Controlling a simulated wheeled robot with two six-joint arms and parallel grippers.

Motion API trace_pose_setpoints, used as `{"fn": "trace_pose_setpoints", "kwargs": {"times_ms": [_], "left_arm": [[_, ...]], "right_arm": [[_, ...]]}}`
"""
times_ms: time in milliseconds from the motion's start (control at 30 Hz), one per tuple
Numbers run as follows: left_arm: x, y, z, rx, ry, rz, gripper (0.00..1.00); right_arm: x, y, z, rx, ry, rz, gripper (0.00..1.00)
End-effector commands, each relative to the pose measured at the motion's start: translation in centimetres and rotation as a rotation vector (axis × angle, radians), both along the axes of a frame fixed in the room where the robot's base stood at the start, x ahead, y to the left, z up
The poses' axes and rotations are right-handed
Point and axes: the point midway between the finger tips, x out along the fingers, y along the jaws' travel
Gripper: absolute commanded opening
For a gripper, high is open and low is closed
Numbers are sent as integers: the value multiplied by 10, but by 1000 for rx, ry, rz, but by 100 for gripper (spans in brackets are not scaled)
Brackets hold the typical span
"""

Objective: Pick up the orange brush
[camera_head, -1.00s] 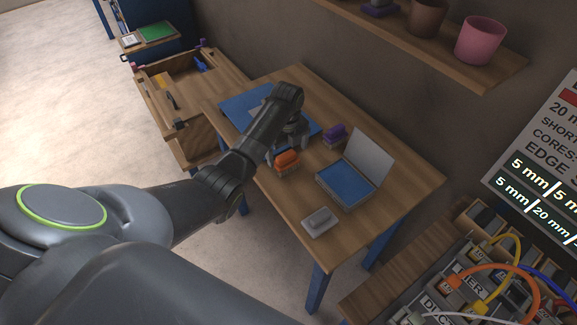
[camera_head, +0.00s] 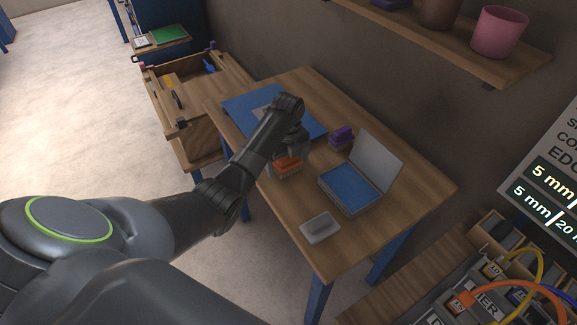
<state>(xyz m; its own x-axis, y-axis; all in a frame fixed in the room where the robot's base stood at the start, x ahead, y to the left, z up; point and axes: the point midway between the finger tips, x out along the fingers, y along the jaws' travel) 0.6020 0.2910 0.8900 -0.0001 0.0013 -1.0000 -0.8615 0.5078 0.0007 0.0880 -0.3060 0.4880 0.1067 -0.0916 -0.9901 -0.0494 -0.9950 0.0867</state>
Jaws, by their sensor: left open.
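The orange brush (camera_head: 289,168) lies on the wooden table (camera_head: 395,215), with pale bristles along its lower side. My left gripper (camera_head: 287,157) is open, pointing down right at the brush, and partly covers it. From this angle I cannot tell whether its fingers touch the brush. My right gripper is not in view.
An open box with a blue inside (camera_head: 346,187) and a grey block (camera_head: 320,226) are on the same table. A blue mat (camera_head: 240,104) lies beneath my arm's end. The table's front right is clear.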

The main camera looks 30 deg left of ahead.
Motion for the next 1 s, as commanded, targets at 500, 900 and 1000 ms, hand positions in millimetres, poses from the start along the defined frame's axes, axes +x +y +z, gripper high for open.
{"fn": "trace_pose_setpoints", "kwargs": {"times_ms": [500, 900, 1000], "left_arm": [[0, 0, 0, 0, 0, 0, 48], [1, 0, 29, 0, -6, 0, 48], [2, 0, 52, 1, -8, -1, 48]], "right_arm": [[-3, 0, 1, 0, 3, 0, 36], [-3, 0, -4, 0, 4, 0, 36], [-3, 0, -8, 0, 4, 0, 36]]}}
